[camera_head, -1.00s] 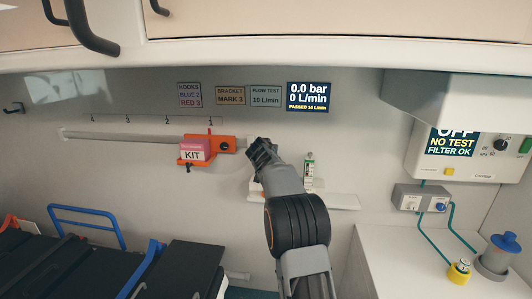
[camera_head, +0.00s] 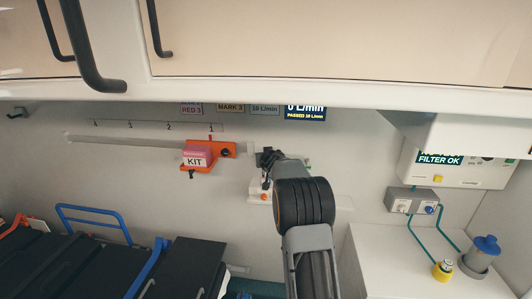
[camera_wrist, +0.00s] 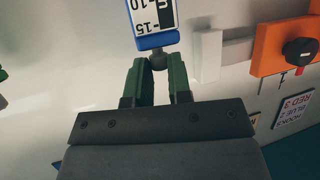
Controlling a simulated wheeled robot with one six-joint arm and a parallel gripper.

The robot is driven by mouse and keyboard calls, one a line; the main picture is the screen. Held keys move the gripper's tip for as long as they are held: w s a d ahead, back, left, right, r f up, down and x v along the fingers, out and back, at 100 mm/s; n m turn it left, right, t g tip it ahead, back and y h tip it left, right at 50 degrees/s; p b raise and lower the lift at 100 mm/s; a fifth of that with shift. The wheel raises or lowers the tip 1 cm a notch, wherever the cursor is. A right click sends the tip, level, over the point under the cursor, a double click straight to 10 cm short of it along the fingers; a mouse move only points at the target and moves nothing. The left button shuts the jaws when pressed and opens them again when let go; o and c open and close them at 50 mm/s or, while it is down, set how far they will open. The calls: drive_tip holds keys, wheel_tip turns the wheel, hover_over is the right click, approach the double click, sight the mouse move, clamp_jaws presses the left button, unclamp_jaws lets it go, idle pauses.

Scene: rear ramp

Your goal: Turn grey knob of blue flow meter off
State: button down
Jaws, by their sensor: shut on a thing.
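The blue flow meter (camera_wrist: 156,40) shows at the top of the wrist view, with a white scale plate and a blue end. Its small grey knob (camera_wrist: 157,62) sticks out from the blue end, between the green fingertips of my gripper (camera_wrist: 157,68). The gripper is shut on the knob. In the head view my gripper (camera_head: 266,158) is at the wall, just right of the rail end. There my gripper and arm hide the blue flow meter and its knob.
An orange bracket (camera_head: 227,150) with a pink-and-white kit box (camera_head: 195,158) sits on the rail to the left. A wall display (camera_head: 305,113) is partly cut off by the cabinet above. A worktop (camera_head: 395,260) lies to the right, a stretcher (camera_head: 85,265) to the left.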

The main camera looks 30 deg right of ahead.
drive_tip(key=c, duration=1)
unclamp_jaws()
drive_tip(key=shift+c, duration=0.2)
drive_tip(key=shift+s, duration=0.1)
drive_tip(key=b+v, duration=0.1)
drive_tip(key=v, duration=1.2)
drive_tip(key=shift+s+a, duration=0.2)
drive_tip(key=shift+s, duration=0.05)
